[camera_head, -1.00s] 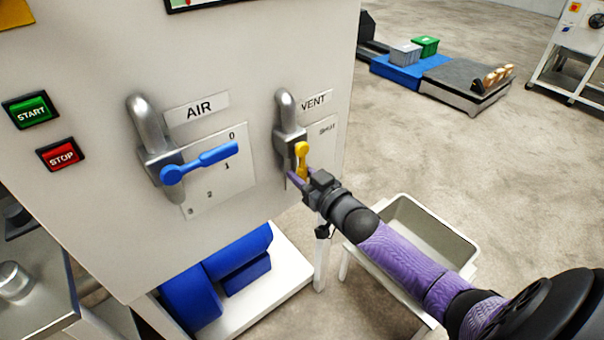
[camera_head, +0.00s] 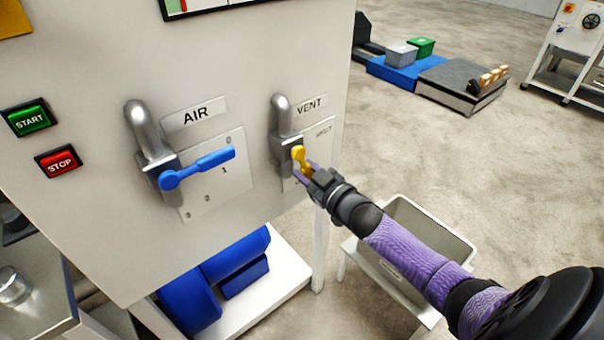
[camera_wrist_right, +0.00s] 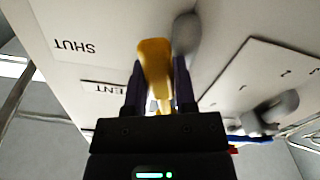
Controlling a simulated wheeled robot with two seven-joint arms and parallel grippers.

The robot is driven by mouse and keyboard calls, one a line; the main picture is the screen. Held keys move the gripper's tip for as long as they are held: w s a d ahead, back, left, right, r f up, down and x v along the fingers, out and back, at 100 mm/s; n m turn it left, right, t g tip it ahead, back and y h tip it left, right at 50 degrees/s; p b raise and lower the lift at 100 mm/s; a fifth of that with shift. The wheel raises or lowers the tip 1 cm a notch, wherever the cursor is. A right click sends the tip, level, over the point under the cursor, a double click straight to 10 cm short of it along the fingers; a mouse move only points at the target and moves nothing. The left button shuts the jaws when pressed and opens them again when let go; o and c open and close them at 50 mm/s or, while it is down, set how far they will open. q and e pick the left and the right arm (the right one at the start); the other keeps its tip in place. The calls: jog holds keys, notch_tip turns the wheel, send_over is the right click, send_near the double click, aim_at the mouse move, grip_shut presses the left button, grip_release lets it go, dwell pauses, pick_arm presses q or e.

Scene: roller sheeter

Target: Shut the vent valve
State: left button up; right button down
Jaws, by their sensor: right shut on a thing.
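The vent valve is a grey pipe fitting (camera_head: 283,118) on the panel under the VENT label (camera_head: 309,104), with a yellow handle (camera_head: 298,155). The handle hangs down from its pivot, its lower end tilted slightly to the right. My right gripper (camera_head: 306,173) is shut on the yellow handle. In the right wrist view the yellow handle (camera_wrist_right: 155,65) sits between the two dark fingers (camera_wrist_right: 158,92). A SHUT mark (camera_wrist_right: 75,46) shows on the plate there. The handle's lower end is partly hidden by the fingers. My left gripper is out of view.
The AIR valve with a blue handle (camera_head: 198,168) is left of the vent valve. Green START (camera_head: 29,117) and red STOP (camera_head: 59,161) buttons are further left. A grey bin (camera_head: 437,235) stands below my right arm.

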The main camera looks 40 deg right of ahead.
jog(key=n, duration=0.1)
jog(key=d+n, duration=0.1)
jog(key=shift+d+r+n, duration=0.25)
jog(key=shift+r+n, duration=0.15)
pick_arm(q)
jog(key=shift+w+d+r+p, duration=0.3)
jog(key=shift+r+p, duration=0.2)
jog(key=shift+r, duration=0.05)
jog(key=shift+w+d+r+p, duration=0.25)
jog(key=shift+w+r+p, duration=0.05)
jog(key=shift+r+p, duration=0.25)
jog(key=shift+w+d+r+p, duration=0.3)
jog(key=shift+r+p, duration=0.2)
pick_arm(e)
notch_tip(320, 180, up, 5)
jog(key=d+n, duration=0.2)
jog(key=n, duration=0.9)
jog(key=shift+w+d+r, duration=0.15)
jog(key=shift+d, duration=0.25)
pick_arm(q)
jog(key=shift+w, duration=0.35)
pick_arm(e)
jog(key=shift+r, duration=0.1)
jog(key=c, duration=0.5)
grip_release()
jog(key=shift+c, duration=0.2)
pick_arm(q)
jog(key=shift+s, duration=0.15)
pick_arm(e)
jog(key=shift+o, duration=0.6)
